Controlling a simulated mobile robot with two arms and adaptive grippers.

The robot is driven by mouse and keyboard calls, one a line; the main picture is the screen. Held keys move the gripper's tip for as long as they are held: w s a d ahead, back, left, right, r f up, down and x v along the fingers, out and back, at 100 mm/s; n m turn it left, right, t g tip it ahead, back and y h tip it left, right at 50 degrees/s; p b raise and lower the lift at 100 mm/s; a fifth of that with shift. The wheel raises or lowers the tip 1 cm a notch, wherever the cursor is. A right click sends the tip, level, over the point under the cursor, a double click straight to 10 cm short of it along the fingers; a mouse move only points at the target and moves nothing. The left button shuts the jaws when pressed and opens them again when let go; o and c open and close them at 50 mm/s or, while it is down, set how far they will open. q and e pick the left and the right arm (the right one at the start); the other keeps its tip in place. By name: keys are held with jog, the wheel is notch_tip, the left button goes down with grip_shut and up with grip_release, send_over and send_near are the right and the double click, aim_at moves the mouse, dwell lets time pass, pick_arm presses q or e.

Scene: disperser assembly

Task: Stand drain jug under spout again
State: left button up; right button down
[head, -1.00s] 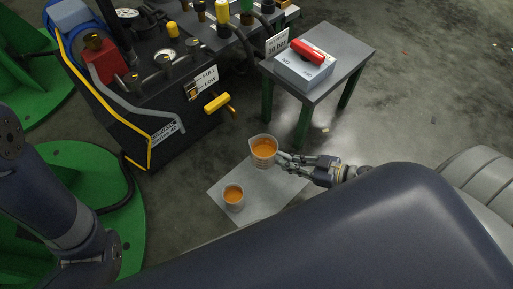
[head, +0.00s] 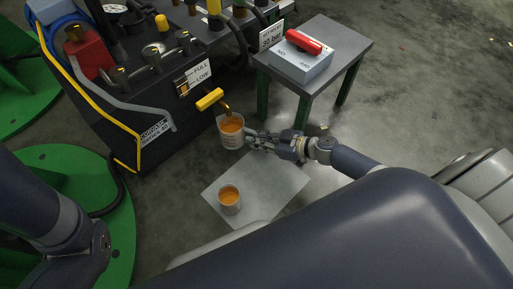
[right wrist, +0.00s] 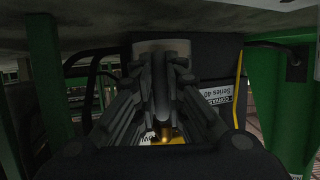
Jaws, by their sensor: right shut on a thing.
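The drain jug (head: 230,138), a clear beaker with orange liquid, is in the head view directly below the brass spout (head: 225,108) with the yellow handle (head: 209,99). My right gripper (head: 250,137) is shut on the jug's right side and holds it upright. Whether the jug touches the floor or hangs just above it, I cannot tell. In the right wrist view the fingers (right wrist: 162,100) fill the middle, with the spout's brass part (right wrist: 165,133) low between them. My left gripper is out of view; only my left arm shows.
A smaller cup of orange liquid (head: 229,198) stands on the pale sheet (head: 263,195) on the floor. The dark machine (head: 165,125) with FULL and LOW labels stands behind. A grey table (head: 345,48) bears a box (head: 300,64) with a red item (head: 303,41). Floor to the right is clear.

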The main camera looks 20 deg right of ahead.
notch_tip(320, 180, down, 4)
jog(key=b, duration=0.2)
jog(key=shift+r+b, duration=0.2)
jog(key=shift+b, duration=0.1)
jog(key=shift+w+a+f+b, duration=0.1)
jog(key=shift+w+f+b, duration=0.2)
jog(key=shift+b, duration=0.2)
jog(key=shift+s, duration=0.1)
jog(key=shift+f, duration=0.15)
jog(key=c, duration=1.7)
grip_release()
jog(key=shift+o, duration=0.2)
